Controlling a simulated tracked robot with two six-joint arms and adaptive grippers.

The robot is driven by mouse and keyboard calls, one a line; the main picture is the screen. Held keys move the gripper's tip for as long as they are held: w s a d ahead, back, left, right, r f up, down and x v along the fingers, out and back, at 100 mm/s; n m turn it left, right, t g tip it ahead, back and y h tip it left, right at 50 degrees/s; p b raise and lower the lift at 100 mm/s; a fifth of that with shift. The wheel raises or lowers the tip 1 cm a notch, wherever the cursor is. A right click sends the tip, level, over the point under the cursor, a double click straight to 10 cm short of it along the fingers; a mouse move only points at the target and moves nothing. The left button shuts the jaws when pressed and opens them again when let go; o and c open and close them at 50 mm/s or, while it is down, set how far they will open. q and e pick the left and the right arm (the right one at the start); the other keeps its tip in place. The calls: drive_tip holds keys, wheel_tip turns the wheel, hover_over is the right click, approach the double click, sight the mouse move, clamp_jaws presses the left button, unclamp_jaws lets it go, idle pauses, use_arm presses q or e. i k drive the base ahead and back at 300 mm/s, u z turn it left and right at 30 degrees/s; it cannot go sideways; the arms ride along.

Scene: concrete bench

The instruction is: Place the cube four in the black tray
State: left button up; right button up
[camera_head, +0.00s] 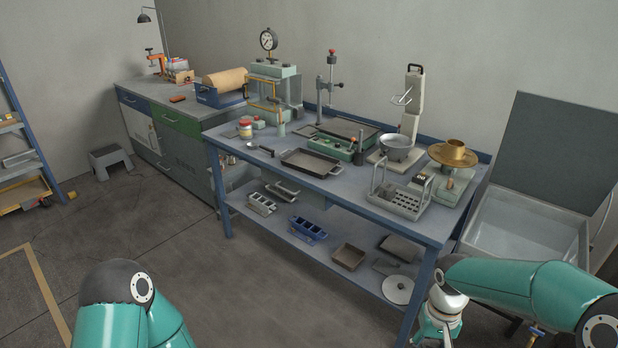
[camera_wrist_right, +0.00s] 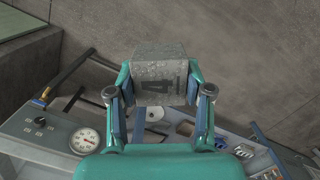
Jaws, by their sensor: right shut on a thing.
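A grey concrete cube (camera_wrist_right: 160,75) with a dark 4 on its face is held between the fingers of my right gripper (camera_wrist_right: 160,92) in the right wrist view. The fingers press on two opposite sides of it. In the head view my right arm reaches down past the bench's front right corner, and neither its fingers nor the cube can be made out there. The black tray (camera_head: 310,163), shallow and empty, lies on the bench top near the front edge, left of the middle. My left arm shows at the lower left, with its gripper out of view.
The bench (camera_head: 262,167) also bears a green device (camera_head: 338,147), a scale with a bowl (camera_head: 397,148), a wire rack (camera_head: 400,200) and a brass pan (camera_head: 453,153). A shelf below holds moulds (camera_head: 307,230) and a brown tray (camera_head: 348,257). A white sink (camera_head: 525,235) stands right.

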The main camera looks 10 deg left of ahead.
sight(310, 165)
drive_tip(key=u, duration=0.3)
drive_tip(key=i, duration=0.85)
drive_tip(key=u, duration=0.55)
drive_tip(key=i, duration=1.2)
drive_tip(key=z, duration=0.25)
